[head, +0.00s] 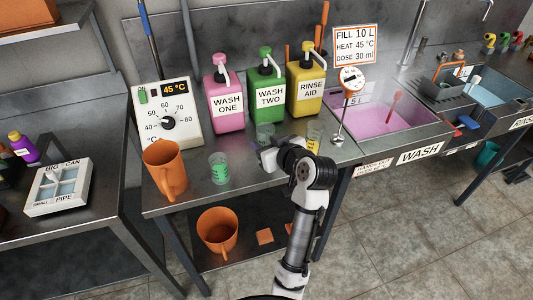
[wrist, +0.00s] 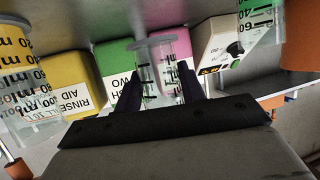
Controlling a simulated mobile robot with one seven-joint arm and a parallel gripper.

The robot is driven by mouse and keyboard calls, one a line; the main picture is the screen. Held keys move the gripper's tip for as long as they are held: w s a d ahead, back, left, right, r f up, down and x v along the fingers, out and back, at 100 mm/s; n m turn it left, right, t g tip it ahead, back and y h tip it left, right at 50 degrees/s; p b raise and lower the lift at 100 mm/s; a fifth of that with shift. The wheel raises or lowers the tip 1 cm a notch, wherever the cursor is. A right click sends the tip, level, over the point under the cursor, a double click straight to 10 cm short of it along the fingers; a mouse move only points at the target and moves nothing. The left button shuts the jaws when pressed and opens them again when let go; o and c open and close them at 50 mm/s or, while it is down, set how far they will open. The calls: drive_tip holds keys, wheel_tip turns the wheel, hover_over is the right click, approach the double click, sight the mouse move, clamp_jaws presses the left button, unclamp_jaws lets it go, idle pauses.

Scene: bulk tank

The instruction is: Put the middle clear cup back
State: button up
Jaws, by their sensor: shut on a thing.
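The middle clear cup (head: 265,132) is in front of the green WASH TWO bottle. It also shows in the wrist view (wrist: 163,52), between my two dark fingers. My gripper (head: 262,154) is shut on this cup; in the wrist view the fingers (wrist: 160,92) press on both its sides. I cannot tell whether its base touches the bench. A clear cup with green marks (head: 218,168) stands to the left. Another clear cup with yellow (head: 314,136) stands to the right, partly behind my arm.
Pink WASH ONE (head: 225,100), green WASH TWO (head: 265,90) and yellow RINSE AID (head: 305,85) bottles line the back. An orange jug (head: 165,168) and temperature box (head: 165,115) stand left.

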drive_tip(key=shift+f, duration=2.2)
drive_tip(key=shift+f, duration=0.2)
drive_tip(key=o, duration=1)
drive_tip(key=shift+r+p, duration=0.3)
drive_tip(key=b+v, duration=0.2)
drive_tip(key=v, duration=1)
